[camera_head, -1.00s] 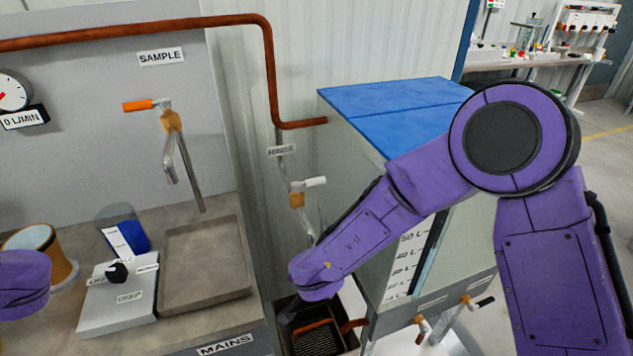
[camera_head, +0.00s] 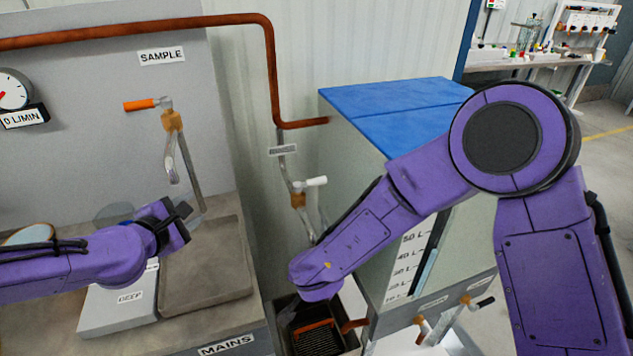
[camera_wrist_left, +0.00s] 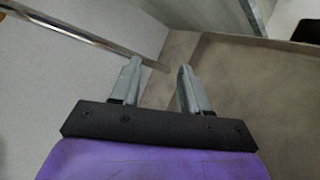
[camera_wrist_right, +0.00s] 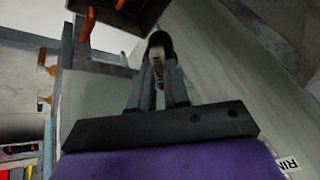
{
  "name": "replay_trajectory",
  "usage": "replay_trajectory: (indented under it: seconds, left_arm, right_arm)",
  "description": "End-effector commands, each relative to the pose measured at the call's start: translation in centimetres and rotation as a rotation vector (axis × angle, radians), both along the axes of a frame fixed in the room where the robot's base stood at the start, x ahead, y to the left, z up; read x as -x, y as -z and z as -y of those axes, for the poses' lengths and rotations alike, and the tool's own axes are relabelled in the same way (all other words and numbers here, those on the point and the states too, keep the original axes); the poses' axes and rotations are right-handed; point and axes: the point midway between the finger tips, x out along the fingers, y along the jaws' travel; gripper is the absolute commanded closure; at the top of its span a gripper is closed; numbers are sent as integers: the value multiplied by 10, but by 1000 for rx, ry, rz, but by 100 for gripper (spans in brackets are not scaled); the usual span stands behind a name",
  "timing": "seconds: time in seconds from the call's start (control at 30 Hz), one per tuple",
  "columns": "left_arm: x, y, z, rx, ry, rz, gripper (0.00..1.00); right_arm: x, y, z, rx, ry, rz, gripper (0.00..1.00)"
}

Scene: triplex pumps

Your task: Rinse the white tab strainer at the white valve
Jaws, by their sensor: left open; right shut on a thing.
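The white valve (camera_head: 314,182) is a white lever on the thin rinse pipe beside the wall, above a dark basin (camera_head: 345,349). My right gripper (camera_wrist_right: 158,80) is low under this valve, over the basin, mostly hidden by its own arm in the head view. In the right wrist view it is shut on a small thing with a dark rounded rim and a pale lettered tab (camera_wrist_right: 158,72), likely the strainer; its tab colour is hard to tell. My left gripper (camera_head: 184,211) is open and empty over the grey tray; its spread fingers show in the left wrist view (camera_wrist_left: 158,78).
The sample tap has an orange lever (camera_head: 147,104), with its spout and pipe close beyond my left gripper. The grey tray (camera_head: 205,295) lies empty on the bench. A blue-lidded tank (camera_head: 395,100) stands right of the basin. The basin holds a copper-edged grate (camera_head: 318,340).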

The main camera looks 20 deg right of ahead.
Motion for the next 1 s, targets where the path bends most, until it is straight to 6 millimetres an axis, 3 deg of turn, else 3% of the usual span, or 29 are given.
replay_trajectory:
  seconds: [0.2,0.33,0.47,0.6,0.7,0.87,1.0]
  left_arm:
    - [5,7,24,-6,113,-58,55]
    - [1,12,41,80,154,-134,55]
    - [-7,18,93,235,244,-224,55]
    - [-2,3,144,242,471,-129,55]
    - [7,-8,167,211,620,-29,55]
    - [14,-16,183,182,727,54,55]
    - [8,-11,203,180,736,59,55]
  right_arm:
    - [0,0,0,0,0,0,100]
    - [0,0,0,0,0,0,100]
    - [0,0,0,0,0,0,100]
    - [0,0,0,0,0,0,100]
    - [0,0,0,0,0,0,100]
    - [0,0,0,0,0,0,100]
    - [0,0,0,0,0,0,100]
